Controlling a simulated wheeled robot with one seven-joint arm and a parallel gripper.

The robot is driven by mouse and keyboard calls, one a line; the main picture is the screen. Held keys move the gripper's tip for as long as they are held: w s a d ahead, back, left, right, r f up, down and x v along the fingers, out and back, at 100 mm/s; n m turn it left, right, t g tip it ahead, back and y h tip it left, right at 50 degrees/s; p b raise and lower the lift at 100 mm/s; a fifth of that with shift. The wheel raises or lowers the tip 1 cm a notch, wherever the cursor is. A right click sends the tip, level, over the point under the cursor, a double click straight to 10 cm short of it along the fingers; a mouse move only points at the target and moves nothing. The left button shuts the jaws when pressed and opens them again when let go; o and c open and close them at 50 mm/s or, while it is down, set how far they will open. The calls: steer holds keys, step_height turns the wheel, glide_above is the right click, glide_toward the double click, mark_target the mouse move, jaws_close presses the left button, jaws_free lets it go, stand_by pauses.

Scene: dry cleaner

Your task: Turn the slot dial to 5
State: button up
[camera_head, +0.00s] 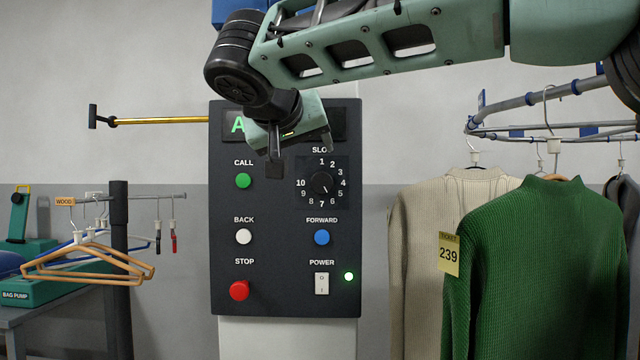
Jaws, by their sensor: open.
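The slot dial (322,183) is a black round knob on the dark control panel (270,285), ringed by white numbers 1 to 10. Its small white pointer mark slants down and right, seemingly toward 6, though it is small to read. The 5 (340,193) is at the lower right of the ring. My gripper (300,157) is open and empty, above and left of the dial in the picture. It covers part of the SLOT label and much of the display (237,125), where a green "A" shows. No contact with the dial is seen.
Near the dial are a green CALL button (243,180), white BACK button (243,236), blue FORWARD button (322,237), red STOP button (239,290) and POWER switch (322,284) beside a lit green lamp (348,276). A green sweater (545,270) hangs right; wooden hangers (85,265) hang left.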

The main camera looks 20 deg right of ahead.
mark_target(321, 182)
steer(key=p+x, duration=0.2)
steer(key=x, duration=1.2)
steer(key=shift+f, duration=0.15)
steer(key=c, duration=1)
